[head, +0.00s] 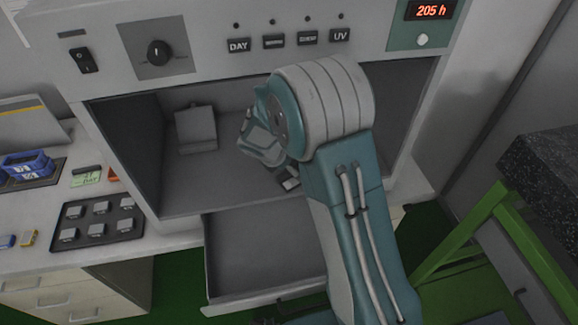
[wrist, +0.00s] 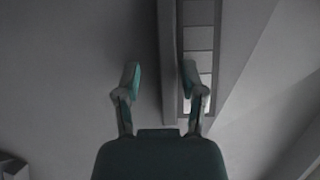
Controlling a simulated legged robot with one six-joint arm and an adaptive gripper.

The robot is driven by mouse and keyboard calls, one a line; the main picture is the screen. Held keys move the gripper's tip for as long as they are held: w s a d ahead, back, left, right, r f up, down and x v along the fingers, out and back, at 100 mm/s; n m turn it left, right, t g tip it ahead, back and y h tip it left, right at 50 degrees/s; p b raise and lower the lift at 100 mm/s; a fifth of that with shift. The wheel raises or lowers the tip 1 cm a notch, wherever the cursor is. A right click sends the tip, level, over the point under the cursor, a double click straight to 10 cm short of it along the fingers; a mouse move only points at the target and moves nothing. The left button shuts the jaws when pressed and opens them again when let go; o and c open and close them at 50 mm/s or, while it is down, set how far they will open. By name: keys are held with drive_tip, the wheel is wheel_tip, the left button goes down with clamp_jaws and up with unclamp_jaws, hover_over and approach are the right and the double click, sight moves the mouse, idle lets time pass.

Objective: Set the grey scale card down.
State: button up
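The grey scale card (wrist: 199,38) shows in the wrist view as a narrow strip of grey-to-white patches with a dark border. It runs from the top edge down behind the right finger. My gripper (wrist: 160,80) has its two fingers well apart, with nothing clamped between them. The right finger overlaps the card's left part in the picture; I cannot tell whether they touch. In the head view my gripper (head: 289,179) points down inside the grey viewing booth (head: 180,188), partly hidden by my wrist. I cannot make out the card clearly there.
A small grey stand (head: 196,130) sits at the back left inside the booth. An open drawer (head: 235,295) juts out below. A dark tray of small grey blocks (head: 97,222) and blue items (head: 27,165) lie on the left counter. A green frame (head: 490,215) stands right.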

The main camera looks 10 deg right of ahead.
drive_tip(key=v, duration=1.2)
drive_tip(key=shift+s+r, duration=0.1)
idle(0.4)
